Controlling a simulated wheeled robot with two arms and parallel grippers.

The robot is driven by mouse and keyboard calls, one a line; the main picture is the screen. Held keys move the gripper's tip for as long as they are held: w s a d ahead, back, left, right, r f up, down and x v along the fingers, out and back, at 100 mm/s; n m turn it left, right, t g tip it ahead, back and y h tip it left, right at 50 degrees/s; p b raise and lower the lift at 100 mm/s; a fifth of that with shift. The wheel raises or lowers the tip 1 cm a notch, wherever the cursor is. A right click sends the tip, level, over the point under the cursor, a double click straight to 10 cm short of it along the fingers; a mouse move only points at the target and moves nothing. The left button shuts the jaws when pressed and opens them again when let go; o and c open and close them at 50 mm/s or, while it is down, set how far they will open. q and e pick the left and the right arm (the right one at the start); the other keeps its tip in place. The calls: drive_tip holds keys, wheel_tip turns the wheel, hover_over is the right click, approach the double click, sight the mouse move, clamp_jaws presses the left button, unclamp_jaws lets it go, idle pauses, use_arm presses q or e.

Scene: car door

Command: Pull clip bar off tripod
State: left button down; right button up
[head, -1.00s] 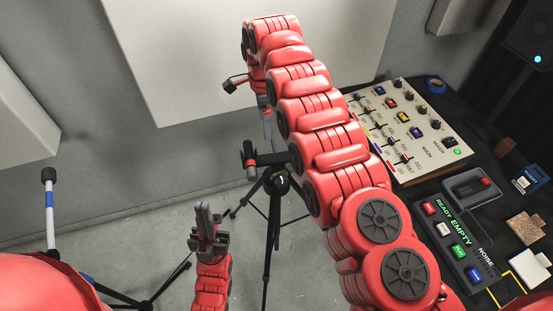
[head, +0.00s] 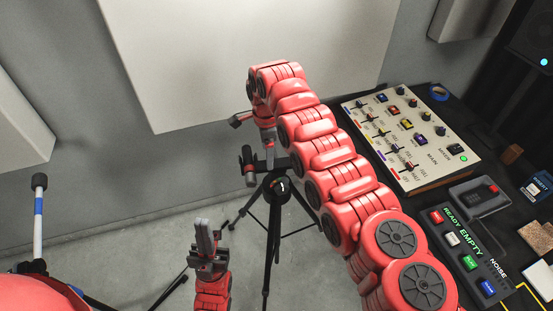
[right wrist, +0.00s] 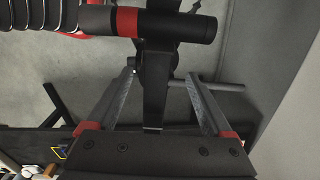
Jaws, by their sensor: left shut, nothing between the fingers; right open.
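The black tripod (head: 273,228) stands on the floor in the middle of the head view. A dark bar (head: 277,163), which looks like the clip bar, lies across its top; a black cylinder with a red band (head: 249,168) is at its left end. My right gripper (head: 269,153) points down at the bar, partly hidden by my arm. In the right wrist view its open fingers (right wrist: 160,102) are on either side of the black bar (right wrist: 156,90), with gaps showing; the red-banded cylinder (right wrist: 170,24) is above. My left gripper (head: 207,228) is shut and empty, pointing up, left of the tripod.
A blue and white pole stand (head: 39,215) is at left. A pale wall panel (head: 200,60) is behind the tripod.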

drive_tip(key=f, duration=0.1)
drive_tip(key=f+p, duration=0.1)
drive_tip(key=f, duration=0.1)
drive_tip(key=shift+s+d, duration=0.15)
drive_tip(key=shift+s, duration=0.05)
drive_tip(key=shift+f, duration=0.25)
clamp_jaws()
idle(1.0)
